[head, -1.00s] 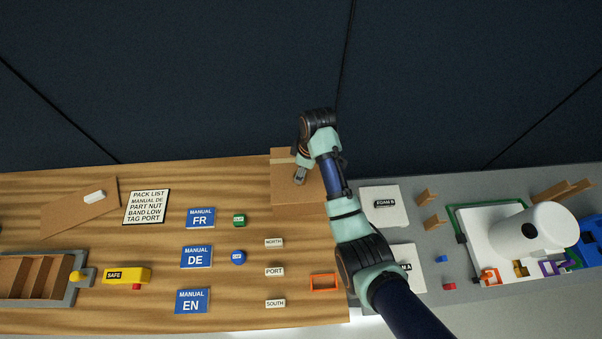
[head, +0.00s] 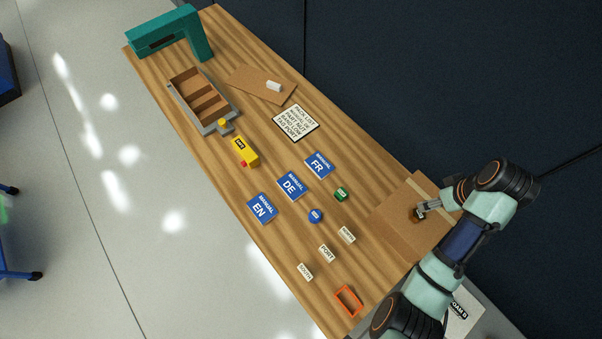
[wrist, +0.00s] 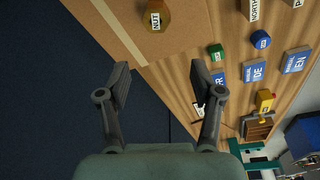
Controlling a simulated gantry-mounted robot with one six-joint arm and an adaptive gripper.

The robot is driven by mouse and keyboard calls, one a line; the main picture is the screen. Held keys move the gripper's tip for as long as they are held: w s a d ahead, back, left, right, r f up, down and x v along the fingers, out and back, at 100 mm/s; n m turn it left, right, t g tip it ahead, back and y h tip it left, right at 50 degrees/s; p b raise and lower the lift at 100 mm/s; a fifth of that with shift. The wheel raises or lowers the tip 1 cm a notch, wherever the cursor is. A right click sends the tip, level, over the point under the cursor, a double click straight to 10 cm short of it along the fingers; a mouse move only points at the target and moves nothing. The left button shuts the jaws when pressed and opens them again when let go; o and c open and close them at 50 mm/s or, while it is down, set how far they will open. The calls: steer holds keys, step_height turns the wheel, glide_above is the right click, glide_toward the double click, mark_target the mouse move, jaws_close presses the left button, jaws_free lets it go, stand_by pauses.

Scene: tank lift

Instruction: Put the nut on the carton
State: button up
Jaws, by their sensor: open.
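The nut (wrist: 155,17) is a brass-coloured piece with a "NUT" label, at the top of the wrist view. It rests on the brown cardboard carton (wrist: 190,22), near its pale tape strip. In the head view the nut (head: 416,216) is a small brown shape on the carton (head: 395,222), close to my fingertips and partly hidden by them. My gripper (head: 424,210) is over the carton. In the wrist view my gripper (wrist: 160,76) is open and empty, its fingers wide apart, with the nut beyond the fingertips and apart from them.
Blue manuals (head: 292,186), a green disc (head: 341,194), a blue disc (head: 315,216) and white tags (head: 326,253) lie left of the carton. An orange frame (head: 348,301) lies near the front edge. A divided tray (head: 200,97) and teal arch (head: 165,35) stand farther off.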

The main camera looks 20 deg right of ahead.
steer(key=w+a+r+t+h, duration=0.1)
steer(key=w+a+t, duration=0.1)
steer(key=w+a, duration=0.4)
steer(key=w+a+r+t+h, duration=0.15)
steer(key=w+a, duration=0.25)
steer(key=a, duration=0.4)
steer(key=a+r+t+y, duration=0.1)
steer(key=a+r, duration=0.3)
steer(key=a, duration=0.4)
steer(key=s+a+r+t+y, duration=0.1)
steer(key=a+r+t, duration=0.3)
steer(key=a, duration=0.5)
steer(key=a+r+t+y, duration=0.1)
steer(key=a+r+t, duration=0.1)
steer(key=a+r, duration=0.3)
steer(key=a, duration=0.3)
steer(key=shift+s+a+r, duration=0.25)
steer(key=shift+s+a, duration=0.15)
